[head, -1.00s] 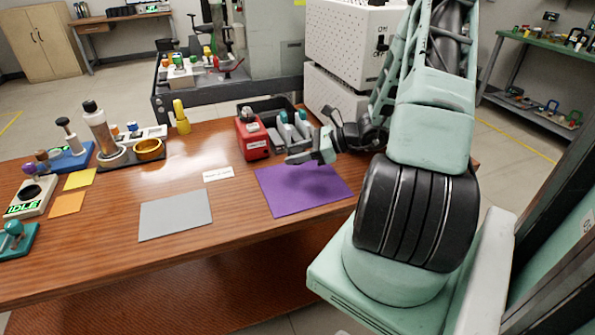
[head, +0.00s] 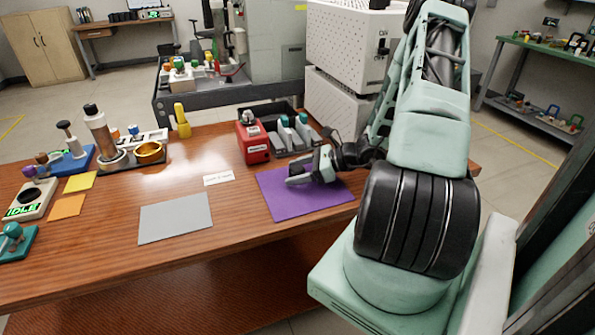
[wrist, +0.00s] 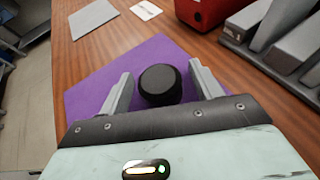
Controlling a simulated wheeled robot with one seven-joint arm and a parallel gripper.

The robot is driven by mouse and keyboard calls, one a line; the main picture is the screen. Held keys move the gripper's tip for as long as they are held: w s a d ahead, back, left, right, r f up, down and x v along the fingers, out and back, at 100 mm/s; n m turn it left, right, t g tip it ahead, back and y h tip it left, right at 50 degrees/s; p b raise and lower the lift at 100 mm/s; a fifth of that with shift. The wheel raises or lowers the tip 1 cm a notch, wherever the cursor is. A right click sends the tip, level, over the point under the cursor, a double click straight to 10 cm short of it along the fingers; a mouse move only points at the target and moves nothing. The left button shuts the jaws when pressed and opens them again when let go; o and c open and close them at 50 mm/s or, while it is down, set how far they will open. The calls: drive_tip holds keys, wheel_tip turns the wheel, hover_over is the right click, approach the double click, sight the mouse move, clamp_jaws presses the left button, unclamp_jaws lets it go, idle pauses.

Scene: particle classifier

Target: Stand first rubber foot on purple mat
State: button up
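The purple mat (head: 272,203) lies flat on the wooden table, and it fills the middle of the wrist view (wrist: 95,95). A black round rubber foot (wrist: 160,85) shows in the wrist view between my fingers, over the purple mat, and seems to stand on it. My gripper (wrist: 162,75) has its fingers spread on either side of the foot, with thin purple gaps beside it. In the head view my gripper (head: 312,170) is low over the mat. The foot cannot be made out there, behind the fingers.
A red box (head: 252,142) and a dark rack with grey teal-topped parts (head: 289,134) stand just behind the mat. A small white label (head: 219,178) and a grey mat (head: 176,217) lie to the left. Bare table surrounds the grey mat.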

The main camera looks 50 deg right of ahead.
drive_tip(key=shift+r, duration=0.15)
drive_tip(key=shift+s+d+r, duration=0.15)
drive_tip(key=shift+s, duration=0.05)
drive_tip(key=v, duration=1.1)
drive_tip(key=shift+s+d, duration=0.1)
drive_tip(key=shift+s, duration=0.15)
drive_tip(key=w+a+r+n+g+y, duration=0.15)
drive_tip(key=a+n+g, duration=0.3)
drive_tip(key=a, duration=0.45)
drive_tip(key=w+a+r+n+g, duration=0.3)
drive_tip(key=a+n, duration=0.3)
drive_tip(key=a, duration=0.2)
drive_tip(key=w+a+r+n+g+y, duration=0.1)
drive_tip(key=w+a+r+n+g, duration=0.1)
drive_tip(key=a+n+g, duration=0.5)
drive_tip(key=s+a+r+n+t+h, duration=0.1)
drive_tip(key=s+a+r+n+h, duration=0.1)
drive_tip(key=s+a+n+h, duration=0.2)
drive_tip(key=s+a+r+n+t+h, duration=0.2)
drive_tip(key=s+a+n+h, duration=0.3)
drive_tip(key=s+a+n, duration=0.5)
drive_tip(key=a+r+n, duration=0.1)
drive_tip(key=a+n, duration=0.5)
drive_tip(key=a, duration=0.2)
drive_tip(key=shift+a+r, duration=0.25)
